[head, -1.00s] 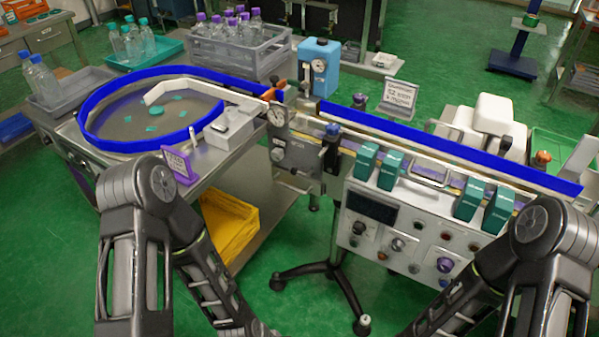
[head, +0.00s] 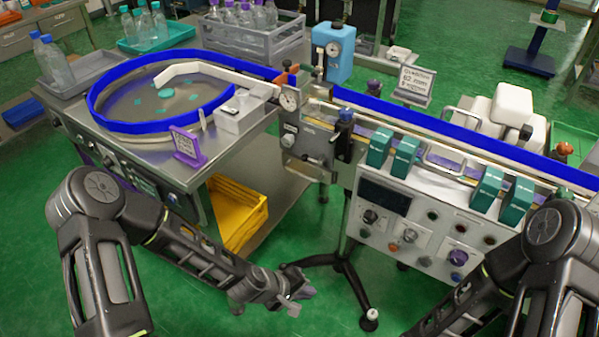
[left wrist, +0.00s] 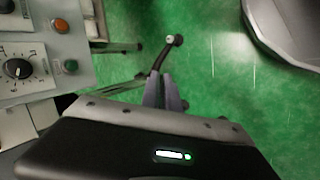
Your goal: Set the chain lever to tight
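My left gripper (head: 292,300) hangs over the green floor, left of the conveyor stand's foot and well below the machine. In the left wrist view its two fingers (left wrist: 165,92) lie close together with nothing between them. My right forearm runs out of the bottom of the head view, so the right gripper is hidden. I cannot surely pick out the chain lever. A black-topped handle (head: 345,128) stands at the conveyor's left end, and an orange part (head: 291,76) sits by the guide rail. Neither gripper touches the machine.
The control panel (head: 386,228) with knobs and buttons faces me. Teal blocks (head: 404,157) line the conveyor front. The round blue-rimmed table (head: 150,128) stands left, with a yellow crate (head: 238,215) below it. The stand's black leg (head: 352,290) is near my left gripper.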

